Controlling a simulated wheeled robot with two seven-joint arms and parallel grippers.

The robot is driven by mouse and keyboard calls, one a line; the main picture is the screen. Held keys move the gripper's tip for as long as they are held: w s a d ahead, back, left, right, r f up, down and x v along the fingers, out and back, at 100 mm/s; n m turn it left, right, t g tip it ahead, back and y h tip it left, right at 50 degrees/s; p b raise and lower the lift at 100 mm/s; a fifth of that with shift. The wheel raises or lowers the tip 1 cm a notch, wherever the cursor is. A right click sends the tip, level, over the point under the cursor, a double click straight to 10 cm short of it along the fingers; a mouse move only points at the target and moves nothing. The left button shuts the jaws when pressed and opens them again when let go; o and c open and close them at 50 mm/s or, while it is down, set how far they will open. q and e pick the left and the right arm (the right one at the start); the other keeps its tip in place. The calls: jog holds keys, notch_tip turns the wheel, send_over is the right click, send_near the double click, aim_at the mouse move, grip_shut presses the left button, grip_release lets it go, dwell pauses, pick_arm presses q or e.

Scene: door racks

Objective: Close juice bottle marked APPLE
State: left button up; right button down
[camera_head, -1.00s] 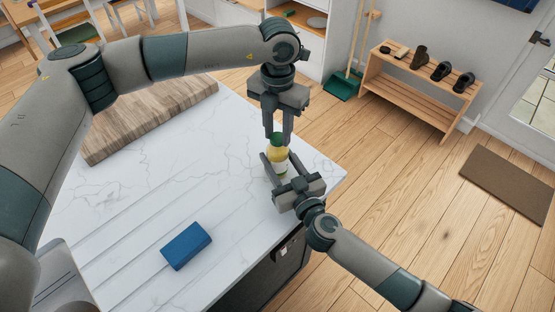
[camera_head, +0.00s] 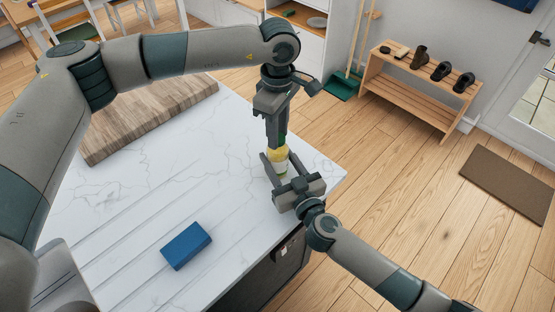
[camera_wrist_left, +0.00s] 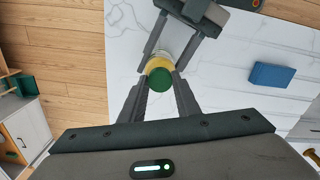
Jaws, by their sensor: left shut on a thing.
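The juice bottle (camera_head: 279,156) stands upright near the counter's right edge, with a yellow body and a pale label that I cannot read. My left gripper (camera_head: 277,142) comes from above and is shut on its green cap (camera_wrist_left: 159,79), which sits at the bottle's top. The fingers hide the cap in the head view. My right gripper (camera_head: 281,164) comes from the front right at a lower height.
A blue block (camera_head: 186,246) lies on the white marble counter (camera_head: 130,215) at the front. A wooden board (camera_head: 150,120) lies at the back left. A shoe rack (camera_head: 415,95) and a brown mat (camera_head: 510,184) are on the floor beyond. The counter's middle is clear.

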pick_arm(q)
jog(key=m, duration=0.4)
jog(key=shift+m, duration=0.3)
jog(key=m, duration=0.4)
jog(key=shift+m, duration=0.3)
jog(key=o, duration=1.2)
jog(key=shift+c, duration=0.2)
jog(key=shift+r, duration=2.25)
